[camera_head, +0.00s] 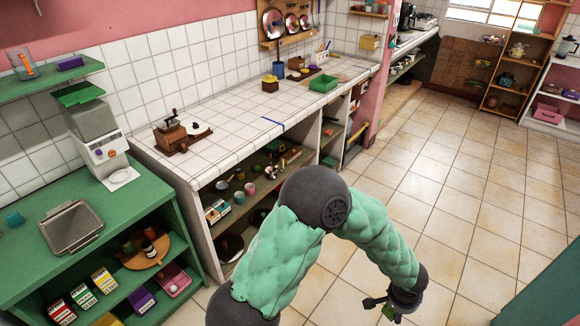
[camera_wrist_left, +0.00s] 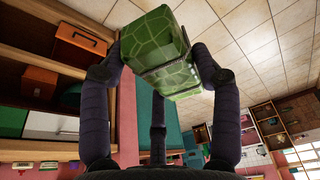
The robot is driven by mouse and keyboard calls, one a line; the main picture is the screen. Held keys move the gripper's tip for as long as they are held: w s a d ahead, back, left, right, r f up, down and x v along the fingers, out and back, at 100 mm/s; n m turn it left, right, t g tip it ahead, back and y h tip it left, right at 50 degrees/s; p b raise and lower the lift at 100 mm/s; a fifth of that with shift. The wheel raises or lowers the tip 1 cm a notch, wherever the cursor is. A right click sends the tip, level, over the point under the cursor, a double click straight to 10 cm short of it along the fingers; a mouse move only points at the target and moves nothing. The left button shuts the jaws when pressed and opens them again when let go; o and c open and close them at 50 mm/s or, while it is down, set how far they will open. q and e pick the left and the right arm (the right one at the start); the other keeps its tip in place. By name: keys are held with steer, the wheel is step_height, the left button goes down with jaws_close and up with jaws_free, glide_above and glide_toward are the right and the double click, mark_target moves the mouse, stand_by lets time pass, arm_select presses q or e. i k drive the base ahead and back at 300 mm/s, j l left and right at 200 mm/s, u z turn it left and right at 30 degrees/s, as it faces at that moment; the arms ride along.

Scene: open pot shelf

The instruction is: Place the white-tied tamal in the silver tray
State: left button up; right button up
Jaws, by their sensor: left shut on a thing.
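The silver tray (camera_head: 72,228) lies empty on the green counter at the left of the head view. My left gripper (camera_head: 390,300) is at the lower right of the head view, far from the tray. In the left wrist view, its dark fingers (camera_wrist_left: 160,70) are shut on a green, leaf-patterned block-shaped tamal (camera_wrist_left: 150,42). A band runs around the tamal, but I cannot tell its colour clearly. In the head view, only a small green part of the tamal (camera_head: 388,312) shows at the gripper. My right gripper is not in view.
A white scale-like machine (camera_head: 103,150) stands behind the tray on the green counter (camera_head: 40,265). A white tiled counter (camera_head: 235,125) holds a coffee grinder (camera_head: 172,130) and a green box (camera_head: 323,84). A teal surface (camera_head: 545,295) is at the lower right. The floor is open.

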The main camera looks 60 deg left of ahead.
mark_target(72, 226)
steer(key=u, duration=1.85)
steer(key=i+j+u, duration=0.1)
steer(key=j+u, duration=0.3)
steer(key=i+j+u, duration=0.15)
steer(key=u, duration=0.3)
steer(key=i+j+u, duration=0.15)
steer(key=u, duration=0.25)
